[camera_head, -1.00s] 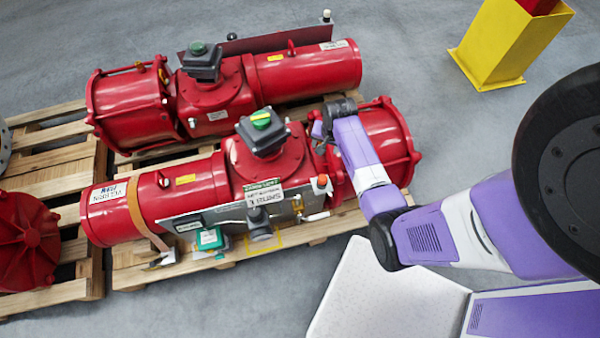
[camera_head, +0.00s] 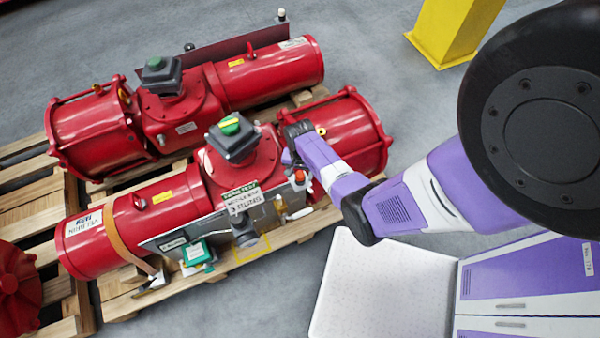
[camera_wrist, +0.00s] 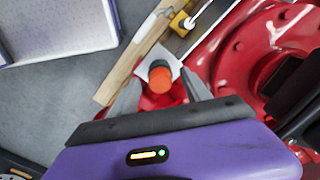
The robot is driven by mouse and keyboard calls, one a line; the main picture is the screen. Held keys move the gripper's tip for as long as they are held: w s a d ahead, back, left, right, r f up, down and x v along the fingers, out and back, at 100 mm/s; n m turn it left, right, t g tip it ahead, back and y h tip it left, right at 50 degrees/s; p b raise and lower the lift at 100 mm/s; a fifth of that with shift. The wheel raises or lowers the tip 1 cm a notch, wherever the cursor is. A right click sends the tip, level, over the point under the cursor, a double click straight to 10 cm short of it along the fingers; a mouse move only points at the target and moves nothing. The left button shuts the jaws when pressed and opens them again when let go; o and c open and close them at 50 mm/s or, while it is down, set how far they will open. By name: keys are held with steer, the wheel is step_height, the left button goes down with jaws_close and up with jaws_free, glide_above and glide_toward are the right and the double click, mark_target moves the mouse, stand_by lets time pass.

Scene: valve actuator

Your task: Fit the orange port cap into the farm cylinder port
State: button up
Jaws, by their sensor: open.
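The orange port cap (camera_head: 300,177) sits near the right end of the grey panel on the near red actuator. In the wrist view the round orange cap (camera_wrist: 160,80) shows between my fingers, with a dark round part against it and a white plate behind. My gripper (camera_wrist: 161,86) is open, one finger on each side of the cap; contact cannot be told. In the head view my gripper (camera_head: 290,160) is small and partly hidden at the cap's upper left. The near actuator's cylinder (camera_head: 325,130) lies beside my wrist. I cannot make out the port.
A second red actuator (camera_head: 265,75) lies behind the near one. Both rest on wooden pallets (camera_head: 130,300). A grey-green switch box (camera_head: 232,135) tops the near actuator, close to my wrist. A yellow post (camera_head: 450,30) stands at the back right. Grey floor (camera_head: 250,305) is clear in front.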

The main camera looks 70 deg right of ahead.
steer(key=shift+f, duration=0.3)
jaws_close()
steer(key=shift+r, duration=0.15)
